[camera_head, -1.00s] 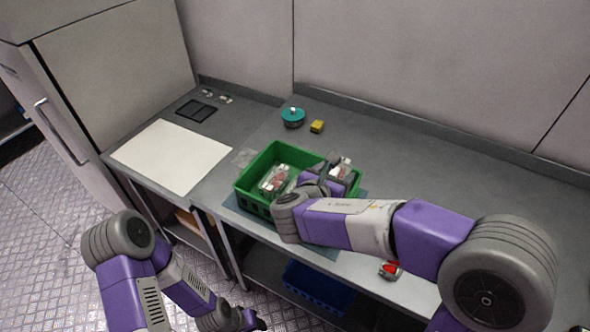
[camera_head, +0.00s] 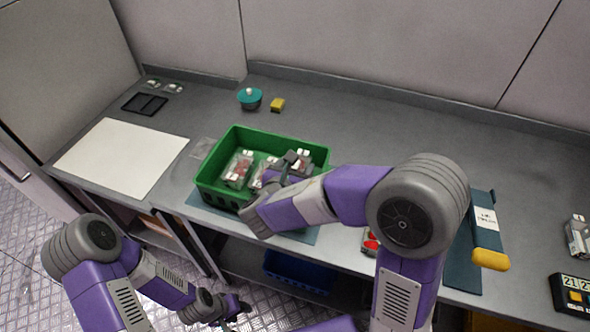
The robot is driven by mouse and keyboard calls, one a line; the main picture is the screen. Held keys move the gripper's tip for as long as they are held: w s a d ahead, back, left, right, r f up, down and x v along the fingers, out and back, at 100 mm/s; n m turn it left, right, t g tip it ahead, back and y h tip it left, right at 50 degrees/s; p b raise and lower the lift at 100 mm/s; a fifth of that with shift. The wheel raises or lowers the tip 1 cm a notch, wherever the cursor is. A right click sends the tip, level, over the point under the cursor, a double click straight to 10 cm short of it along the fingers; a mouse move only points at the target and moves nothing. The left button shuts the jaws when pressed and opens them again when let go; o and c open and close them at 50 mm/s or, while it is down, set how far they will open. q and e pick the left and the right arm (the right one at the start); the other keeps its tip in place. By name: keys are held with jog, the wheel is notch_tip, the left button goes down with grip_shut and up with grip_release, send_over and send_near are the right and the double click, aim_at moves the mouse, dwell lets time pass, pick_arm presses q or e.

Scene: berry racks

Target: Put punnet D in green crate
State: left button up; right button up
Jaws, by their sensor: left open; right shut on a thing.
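The green crate (camera_head: 213,158) stands on the bench in the middle of the view. A clear punnet with red fruit (camera_head: 237,169) sits at its left end. More punnet parts show beside my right gripper, at the crate's middle (camera_head: 264,172) and right end (camera_head: 302,158). My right gripper (camera_head: 285,172) is inside the crate's outline, shut on a punnet that is partly hidden by the gripper. I cannot read which punnet is D. My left gripper (camera_head: 236,308) is open and empty, low in front of the bench, away from the crate.
Another red-fruited punnet (camera_head: 370,241) is partly behind my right arm. A yellow-ended labelled item (camera_head: 487,235), a punnet (camera_head: 577,238) and a numbered device (camera_head: 573,294) are at right. A white board (camera_head: 120,158) lies left. A blue crate (camera_head: 297,271) is below.

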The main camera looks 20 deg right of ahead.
jog(key=shift+f+b, duration=0.6)
jog(key=o, duration=1.1)
jog(key=shift+r+p, duration=0.5)
jog(key=p+v, duration=0.2)
jog(key=v, duration=1)
jog(key=shift+r, duration=0.1)
